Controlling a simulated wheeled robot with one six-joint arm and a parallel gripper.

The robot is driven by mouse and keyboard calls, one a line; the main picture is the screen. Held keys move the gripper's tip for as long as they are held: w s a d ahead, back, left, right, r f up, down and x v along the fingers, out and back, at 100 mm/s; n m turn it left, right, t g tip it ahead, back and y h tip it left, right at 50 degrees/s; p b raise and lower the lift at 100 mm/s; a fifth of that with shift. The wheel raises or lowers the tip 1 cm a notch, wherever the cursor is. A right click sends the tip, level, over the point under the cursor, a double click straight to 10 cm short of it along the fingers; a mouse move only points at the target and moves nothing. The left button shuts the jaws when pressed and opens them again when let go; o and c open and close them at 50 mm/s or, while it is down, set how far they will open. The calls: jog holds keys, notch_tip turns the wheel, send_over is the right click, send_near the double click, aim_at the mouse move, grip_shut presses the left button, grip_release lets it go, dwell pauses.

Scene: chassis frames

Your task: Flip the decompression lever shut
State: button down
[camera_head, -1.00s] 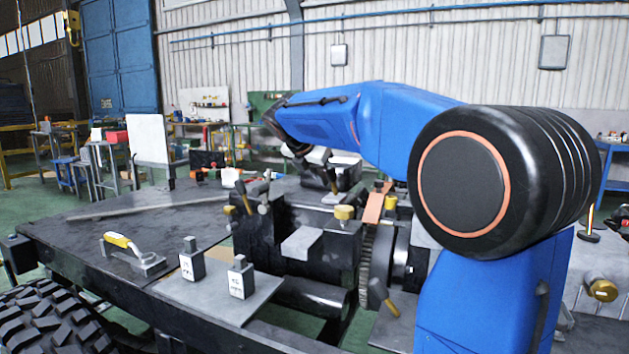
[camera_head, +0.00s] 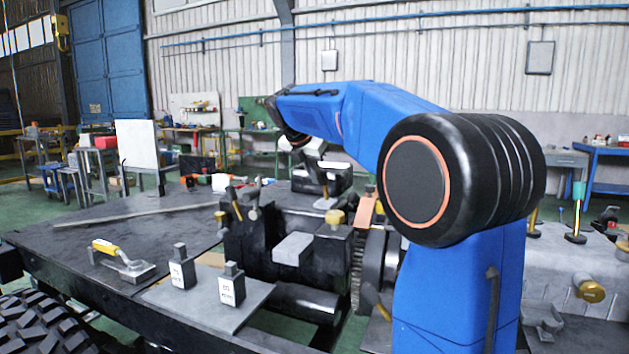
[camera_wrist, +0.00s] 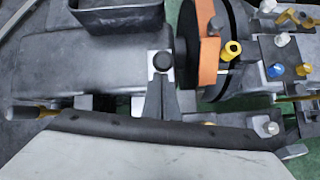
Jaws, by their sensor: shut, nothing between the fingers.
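The engine (camera_head: 290,250) stands on the dark bench, with an orange guard (camera_head: 366,208) by its flywheel. A short lever with a yellow end (camera_head: 236,205) stands up at its left end; I cannot tell for certain that it is the decompression lever. A yellow-handled lever (camera_head: 376,300) also sits low by the flywheel. My gripper (camera_head: 325,191) is small and dark above the back of the engine, shut and empty, apart from the left lever. The wrist view shows the orange guard (camera_wrist: 208,62) and a yellow-brown handle (camera_wrist: 28,112) at the left edge.
My blue arm hides the engine's right part. The bench's left side has free room.

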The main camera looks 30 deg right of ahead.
jog(key=w+d+r+g+y, duration=0.1)
jog(key=w+d+r+y, duration=0.1)
jog(key=shift+d+g+y, duration=0.3)
jog(key=shift+g, duration=0.1)
jog(key=shift+w+d+r, duration=0.2)
jog(key=shift+w+d, duration=0.2)
jog(key=shift+d, duration=0.05)
jog(key=w+d, duration=0.1)
jog(key=d, duration=0.1)
jog(key=w+d, duration=0.1)
jog(key=w, duration=0.1)
jog(key=shift+d+r, duration=0.4)
jog(key=shift+d, duration=0.15)
jog(key=w+v, duration=0.2)
jog(key=v, duration=0.9)
jog(key=shift+s+a+r, duration=0.4)
jog(key=shift+r, duration=0.1)
